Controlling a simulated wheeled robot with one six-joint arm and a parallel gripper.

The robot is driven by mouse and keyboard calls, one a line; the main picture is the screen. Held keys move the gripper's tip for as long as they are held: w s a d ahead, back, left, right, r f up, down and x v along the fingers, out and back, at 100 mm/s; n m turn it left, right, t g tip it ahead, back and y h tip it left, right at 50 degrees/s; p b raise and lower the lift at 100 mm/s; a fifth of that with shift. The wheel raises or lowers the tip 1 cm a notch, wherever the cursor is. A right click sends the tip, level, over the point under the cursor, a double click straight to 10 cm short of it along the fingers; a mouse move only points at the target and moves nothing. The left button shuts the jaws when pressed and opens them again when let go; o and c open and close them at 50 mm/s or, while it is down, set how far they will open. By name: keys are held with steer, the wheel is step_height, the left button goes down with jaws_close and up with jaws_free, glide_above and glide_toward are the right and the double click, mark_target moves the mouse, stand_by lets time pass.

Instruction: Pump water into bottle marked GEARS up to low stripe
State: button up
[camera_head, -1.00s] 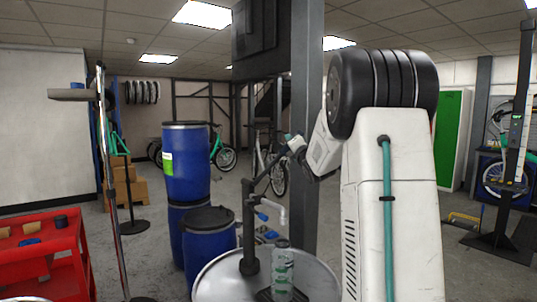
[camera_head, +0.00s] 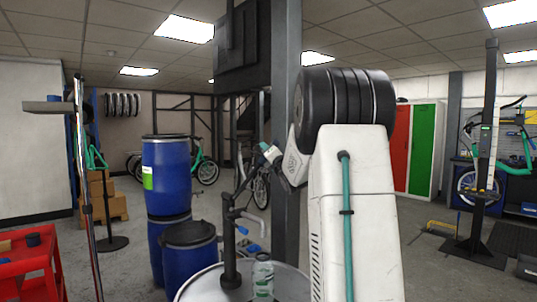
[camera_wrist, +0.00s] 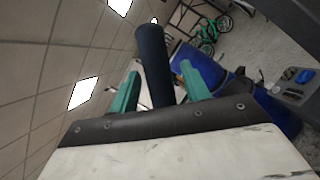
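A black hand pump (camera_head: 229,240) stands on a pale drum (camera_head: 195,285) at the bottom of the head view. Its lever slants up to the right, to my gripper (camera_head: 272,154). A clear bottle (camera_head: 262,274) with pale green marks stands upright under the grey spout (camera_head: 254,222). Its base is cut off by the frame edge; I cannot read its label, stripes or water level. In the wrist view, the teal fingers of my gripper (camera_wrist: 158,85) stand either side of a dark cylinder, apparently the lever's grip (camera_wrist: 153,62). Gaps show on both sides, so the fingers look open around it.
Blue barrels (camera_head: 166,175) stand left of the drum. A grey post (camera_head: 287,110) rises just behind my gripper. A red cart (camera_head: 35,265) is at lower left, and a repair stand (camera_head: 80,160) is beside it. Open floor lies at right.

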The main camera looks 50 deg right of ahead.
steer(key=v, duration=0.8)
steer(key=shift+w, duration=0.15)
